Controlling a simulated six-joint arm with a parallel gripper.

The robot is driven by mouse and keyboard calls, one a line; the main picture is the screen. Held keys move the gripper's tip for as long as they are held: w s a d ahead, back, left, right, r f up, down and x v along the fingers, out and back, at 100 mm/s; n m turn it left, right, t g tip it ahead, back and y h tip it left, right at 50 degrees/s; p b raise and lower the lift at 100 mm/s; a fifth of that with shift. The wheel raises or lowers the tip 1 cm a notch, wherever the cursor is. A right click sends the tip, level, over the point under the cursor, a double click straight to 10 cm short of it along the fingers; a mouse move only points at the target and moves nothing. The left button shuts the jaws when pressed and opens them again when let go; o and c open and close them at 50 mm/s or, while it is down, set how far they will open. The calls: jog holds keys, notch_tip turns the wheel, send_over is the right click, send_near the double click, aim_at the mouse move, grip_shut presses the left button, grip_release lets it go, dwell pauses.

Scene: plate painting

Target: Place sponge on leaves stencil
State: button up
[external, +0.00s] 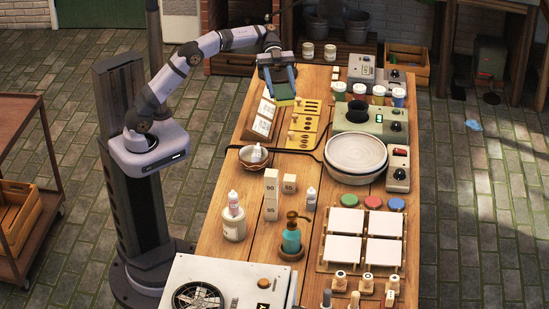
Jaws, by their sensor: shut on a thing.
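My gripper (283,98) is above the far left part of the table, pointing down. Its blue fingers are shut on a small yellow-green sponge (282,90), partly hidden by the fingers. Yellow stencils with dark cut-outs lie in a column just right of and nearer than the gripper: a far one (305,107), a middle one (303,124) and a near one (300,140). The cut-outs are too small to tell surely which is the leaves stencil. I cannot tell whether the sponge touches anything below.
Small upright cards (263,117) stand left of the stencils. A green-grey machine (372,123) and paint jars (359,91) are to the right.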

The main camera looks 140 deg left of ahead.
jog(key=shift+s+d+r+n+t+y, duration=0.15)
jog(key=shift+s+r+n+y, duration=0.1)
jog(key=shift+r, duration=0.15)
jog(key=shift+s+d+r+n+t+y, duration=0.1)
jog(key=shift+d+r+n+y, duration=0.1)
jog(key=shift+r, duration=0.15)
jog(key=shift+s+d+r+n+t+y, duration=0.15)
jog(key=shift+s+r+n+y, duration=0.1)
jog(key=shift+r, duration=0.15)
jog(key=shift+n+y, duration=0.4)
jog(key=shift+y, duration=0.1)
jog(key=shift+a+f+n+y, duration=0.1)
jog(key=shift+f+n+y, duration=0.1)
jog(key=shift+n+y, duration=0.35)
notch_tip(320, 180, down, 9)
jog(key=a+n+y, duration=0.3)
jog(key=n+y, duration=0.1)
jog(key=y, duration=0.1)
jog(key=n+y+p, duration=0.1)
jog(key=n+y, duration=0.1)
jog(key=y, duration=0.1)
send_over(301, 137)
jog(key=s+d, duration=0.2)
jog(key=d, duration=0.2)
jog(key=shift+h, duration=0.25)
jog(key=shift+d+f, duration=0.15)
jog(key=shift+f, duration=6.05)
jog(key=shift+f+g+b, duration=0.25)
jog(key=shift+g+b, duration=0.05)
